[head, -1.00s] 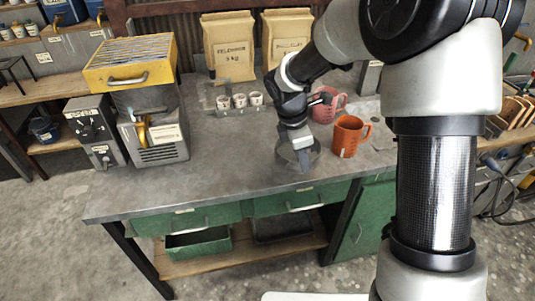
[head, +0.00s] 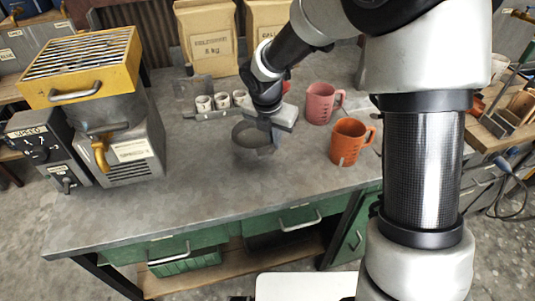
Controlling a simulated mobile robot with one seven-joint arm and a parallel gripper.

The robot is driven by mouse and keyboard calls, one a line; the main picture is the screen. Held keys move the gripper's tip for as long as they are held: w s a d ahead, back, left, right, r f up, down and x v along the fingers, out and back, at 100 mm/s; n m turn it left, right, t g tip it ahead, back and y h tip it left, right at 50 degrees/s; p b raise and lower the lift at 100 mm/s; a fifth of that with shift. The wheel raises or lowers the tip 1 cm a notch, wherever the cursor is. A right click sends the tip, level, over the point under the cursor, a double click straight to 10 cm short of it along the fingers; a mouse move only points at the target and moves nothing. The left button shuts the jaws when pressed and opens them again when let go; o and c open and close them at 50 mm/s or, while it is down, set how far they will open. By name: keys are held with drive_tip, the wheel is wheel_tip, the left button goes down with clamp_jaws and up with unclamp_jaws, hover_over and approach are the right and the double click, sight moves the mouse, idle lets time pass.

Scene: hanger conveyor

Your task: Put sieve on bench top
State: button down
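The sieve (head: 248,134) is a round, dark grey shallow bowl over the middle of the grey bench top (head: 180,193). My gripper (head: 267,147) points down at the sieve's right side and appears shut on its edge; the fingertips are partly hidden against it. The sieve looks close above the bench top or on it; I cannot tell whether it touches.
An orange jug (head: 349,142) and a pink jug (head: 320,103) stand to the right. Small white cups (head: 222,101) in a rack and paper sacks (head: 208,38) stand behind. A yellow-topped machine (head: 85,65) stands at left. The front-left bench top is clear.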

sight(273, 152)
drive_tip(key=shift+f+b, duration=0.6)
drive_tip(key=shift+f, duration=2.7)
drive_tip(key=shift+f, duration=0.1)
drive_tip(key=c, duration=2)
unclamp_jaws()
